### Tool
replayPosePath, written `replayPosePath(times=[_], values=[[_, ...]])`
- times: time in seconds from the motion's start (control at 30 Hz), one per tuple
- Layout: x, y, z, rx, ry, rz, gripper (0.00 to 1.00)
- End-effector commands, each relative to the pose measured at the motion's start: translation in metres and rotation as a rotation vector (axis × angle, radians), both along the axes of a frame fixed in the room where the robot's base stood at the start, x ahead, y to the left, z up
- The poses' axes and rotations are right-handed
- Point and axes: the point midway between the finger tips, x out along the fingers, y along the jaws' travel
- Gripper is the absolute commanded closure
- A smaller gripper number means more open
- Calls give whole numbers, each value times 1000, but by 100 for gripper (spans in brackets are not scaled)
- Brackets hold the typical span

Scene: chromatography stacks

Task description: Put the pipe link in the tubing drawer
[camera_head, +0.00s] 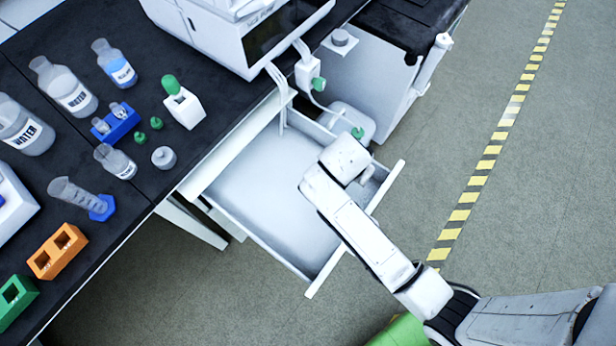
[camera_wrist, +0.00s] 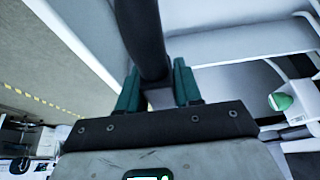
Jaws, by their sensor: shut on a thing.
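The tubing drawer (camera_head: 262,190) is a white drawer pulled out from under the black bench in the head view. Its visible floor is bare. My arm's end hangs over the drawer's right part, near its front panel, and hides what is beneath. In the wrist view, my gripper (camera_wrist: 157,86) has green fingertips shut on the pipe link (camera_wrist: 143,38), a dark, thick tube that runs up out of the picture. White drawer surfaces (camera_wrist: 235,45) show behind the tube. The pipe link does not show in the head view, and its far end is out of sight.
A white instrument (camera_head: 245,35) stands on the bench above the drawer. A green-capped container (camera_head: 345,118) sits beyond the drawer's far side; it is close to my arm. Bottles and an orange block (camera_head: 57,251) occupy the bench's left. Grey floor is free at right.

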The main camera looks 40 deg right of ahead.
Motion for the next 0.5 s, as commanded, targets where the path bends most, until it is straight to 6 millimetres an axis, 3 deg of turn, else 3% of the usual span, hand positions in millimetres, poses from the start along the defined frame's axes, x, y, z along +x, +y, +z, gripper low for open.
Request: replayPosePath(times=[0.23, 0.5], values=[[12, 56, -24, 0, 0, 8, 100], [19, 88, -68, -1, -1, 4, 100]])
